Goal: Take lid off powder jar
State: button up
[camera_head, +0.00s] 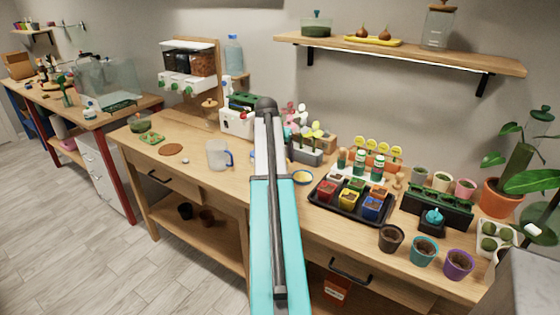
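I cannot tell for sure which vessel is the powder jar. A small jar with a tan knobbed lid (210,105) stands at the back left of the wooden bench, beside the dispenser rack; its lid appears to be on, and its contents are too small to make out. A clear glass jar with a brown lid (438,28) stands at the right of the wall shelf, and its lid is on. My teal arm rises through the middle of the picture and hides part of the bench. My gripper does not show beyond the arm's dark far end.
The wooden bench (200,133) has free room at its left, around a brown round mat (171,149) and a clear jug (219,155). A black seedling tray (336,207), several pots and a plant crowd the right. The wall shelf (400,50) overhangs the back.

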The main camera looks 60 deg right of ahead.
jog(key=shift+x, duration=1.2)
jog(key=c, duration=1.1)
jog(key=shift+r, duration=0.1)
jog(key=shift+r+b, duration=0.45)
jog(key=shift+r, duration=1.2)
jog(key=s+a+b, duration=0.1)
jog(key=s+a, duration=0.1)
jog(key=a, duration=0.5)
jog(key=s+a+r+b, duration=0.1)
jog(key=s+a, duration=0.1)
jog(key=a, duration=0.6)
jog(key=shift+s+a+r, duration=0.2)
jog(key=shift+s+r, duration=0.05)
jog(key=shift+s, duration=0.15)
